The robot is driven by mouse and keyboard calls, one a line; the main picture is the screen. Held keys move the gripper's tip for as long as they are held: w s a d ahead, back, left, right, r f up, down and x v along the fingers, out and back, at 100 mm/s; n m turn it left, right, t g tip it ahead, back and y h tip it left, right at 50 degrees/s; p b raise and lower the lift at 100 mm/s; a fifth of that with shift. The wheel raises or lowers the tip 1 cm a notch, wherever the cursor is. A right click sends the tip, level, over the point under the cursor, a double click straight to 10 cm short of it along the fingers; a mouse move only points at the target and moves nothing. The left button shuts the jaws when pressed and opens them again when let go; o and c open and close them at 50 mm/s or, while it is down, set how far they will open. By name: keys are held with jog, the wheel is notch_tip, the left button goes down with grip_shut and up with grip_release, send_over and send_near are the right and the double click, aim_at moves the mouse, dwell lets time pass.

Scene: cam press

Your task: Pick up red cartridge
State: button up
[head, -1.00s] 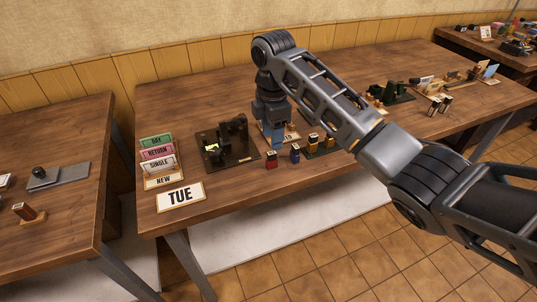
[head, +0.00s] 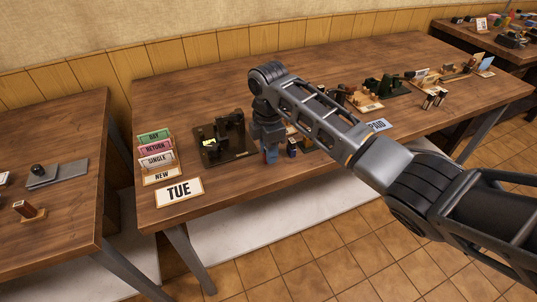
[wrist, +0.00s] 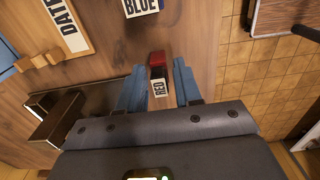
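The red cartridge (wrist: 157,60) has a red end and a white label reading RED in the wrist view. It sits between the two blue fingers of my gripper (wrist: 159,72), which are open with a narrow gap at each side. In the head view my gripper (head: 270,154) points down at the front of the table, right of the black press (head: 226,141). There the gripper mostly hides the red cartridge.
The blue cartridge (head: 292,147) stands just right of my gripper; its BLUE label (wrist: 142,7) shows in the wrist view. A TUE card (head: 179,191) and a card rack (head: 160,176) stand left of the press. The table's front edge is close.

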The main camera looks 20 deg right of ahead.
grip_shut()
jog(key=shift+r, duration=0.15)
